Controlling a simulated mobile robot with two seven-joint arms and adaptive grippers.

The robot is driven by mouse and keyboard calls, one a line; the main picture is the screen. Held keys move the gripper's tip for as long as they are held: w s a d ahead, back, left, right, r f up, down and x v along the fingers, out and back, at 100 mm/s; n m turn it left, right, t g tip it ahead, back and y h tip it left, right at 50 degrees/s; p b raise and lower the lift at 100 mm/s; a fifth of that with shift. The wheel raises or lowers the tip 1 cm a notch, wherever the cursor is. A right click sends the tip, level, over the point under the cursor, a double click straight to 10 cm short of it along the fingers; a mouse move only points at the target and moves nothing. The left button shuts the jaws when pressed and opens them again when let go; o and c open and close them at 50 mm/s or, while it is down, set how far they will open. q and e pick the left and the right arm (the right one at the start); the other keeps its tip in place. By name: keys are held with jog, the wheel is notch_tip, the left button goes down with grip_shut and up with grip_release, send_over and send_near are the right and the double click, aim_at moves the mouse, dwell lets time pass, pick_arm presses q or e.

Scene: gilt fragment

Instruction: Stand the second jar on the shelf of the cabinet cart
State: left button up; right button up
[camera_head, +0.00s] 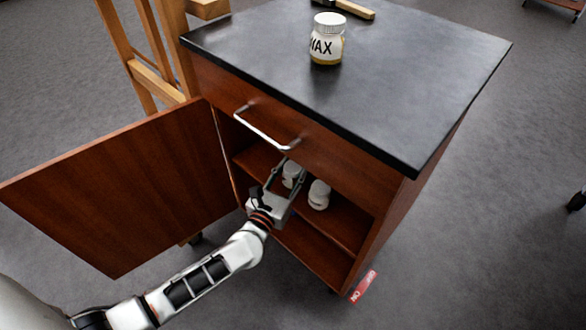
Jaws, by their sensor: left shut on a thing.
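The cabinet cart (432,118) has a black top and reddish-brown wood sides, and its front door (120,185) is swung open to the left. My left gripper (290,176) reaches into the open cabinet and is shut on a white jar (292,169), which its fingers partly hide. Another white jar (319,194) stands on the shelf (347,222) just right of the gripper. I cannot tell whether the held jar touches the shelf. My right gripper is not in view.
A bar handle (265,130) juts out above the opening. A wooden easel-like frame (150,60) stands behind the door. The right part of the top is clear.

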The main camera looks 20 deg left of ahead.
pick_arm(q)
jog(key=o, duration=1.3)
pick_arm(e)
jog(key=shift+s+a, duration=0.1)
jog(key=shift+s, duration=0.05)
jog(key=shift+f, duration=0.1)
pick_arm(q)
jog(key=shift+r, duration=0.15)
jog(key=shift+s+r+p, duration=0.1)
jog(key=shift+s+p, duration=0.05)
jog(key=shift+p, duration=0.15)
jog(key=shift+s+a+p, duration=0.15)
jog(key=shift+s+p, duration=0.1)
jog(key=shift+s, duration=2.7)
jog(key=shift+s+a+p, duration=0.1)
jog(key=shift+s+p, duration=0.1)
jog(key=shift+s, duration=2.75)
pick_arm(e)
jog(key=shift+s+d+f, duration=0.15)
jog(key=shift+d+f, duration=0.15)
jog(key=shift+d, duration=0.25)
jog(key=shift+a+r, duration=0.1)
